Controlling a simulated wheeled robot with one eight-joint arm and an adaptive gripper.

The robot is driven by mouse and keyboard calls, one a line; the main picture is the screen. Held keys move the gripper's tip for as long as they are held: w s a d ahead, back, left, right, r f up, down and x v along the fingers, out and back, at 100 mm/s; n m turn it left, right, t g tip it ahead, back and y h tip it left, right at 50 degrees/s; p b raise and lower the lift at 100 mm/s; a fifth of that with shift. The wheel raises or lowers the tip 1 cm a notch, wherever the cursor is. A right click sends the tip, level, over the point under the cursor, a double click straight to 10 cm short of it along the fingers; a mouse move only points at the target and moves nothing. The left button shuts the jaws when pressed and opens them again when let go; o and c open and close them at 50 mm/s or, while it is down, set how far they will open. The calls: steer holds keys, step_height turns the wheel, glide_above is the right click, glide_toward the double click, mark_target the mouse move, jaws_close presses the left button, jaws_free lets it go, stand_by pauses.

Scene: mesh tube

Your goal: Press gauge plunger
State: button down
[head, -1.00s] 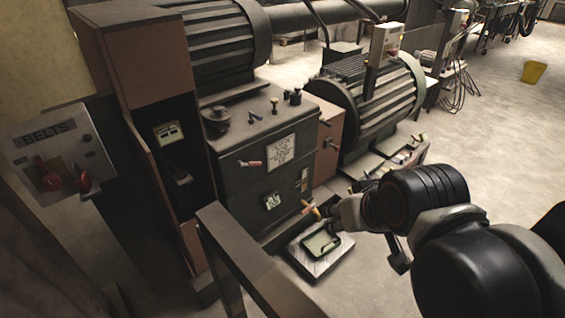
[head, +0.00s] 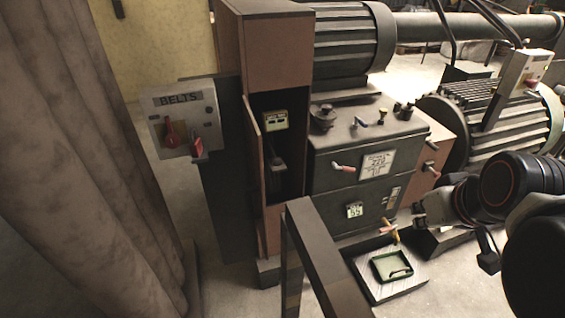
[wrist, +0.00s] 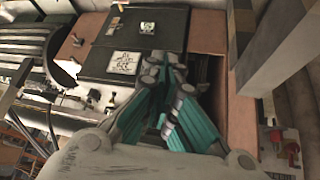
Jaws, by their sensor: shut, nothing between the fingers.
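No part can be picked out for sure as the gauge plunger. The dark machine box (head: 335,195) stands at centre in the head view, with a black round cap (head: 322,115) and several small knobs on its top. It also shows in the wrist view (wrist: 175,30), behind my fingers. My gripper (head: 418,212) is to the right of the box's front in the head view, small and partly hidden by my own arm. In the wrist view my gripper (wrist: 163,62) is shut and empty, its teal-lined fingers together in front of the machine.
A tray with a green rim (head: 376,270) lies on the floor below an orange-handled tap (head: 392,230). A brown cabinet (head: 272,60) and BELTS switch panel (head: 195,108) stand left. A dark rail (head: 325,262) rises in front. A finned motor (head: 500,125) is at right.

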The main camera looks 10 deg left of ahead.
mark_target(280, 163)
steer(key=w+a+n+g+y+p, duration=0.1)
steer(key=w+a+n, duration=0.35)
steer(key=w, duration=0.35)
steer(key=w+a+f+n+y+p, duration=0.1)
steer(key=w+a+n, duration=0.2)
steer(key=w+a, duration=0.3)
steer(key=w+a+n+g+y, duration=0.1)
steer(key=w+a+n, duration=0.2)
steer(key=w, duration=0.6)
steer(key=w+a+f+n+g+y+p, duration=0.1)
steer(key=w+a+f+n, duration=0.3)
steer(key=a+f, duration=0.3)
steer(key=w+a+f+n+g+y+p, duration=0.1)
steer(key=w+a+f+n+y, duration=0.1)
steer(key=w+a+f+n, duration=0.3)
steer(key=w+x, duration=0.1)
steer(key=x, duration=0.5)
steer(key=shift+f+n, duration=0.1)
steer(key=shift+n, duration=0.15)
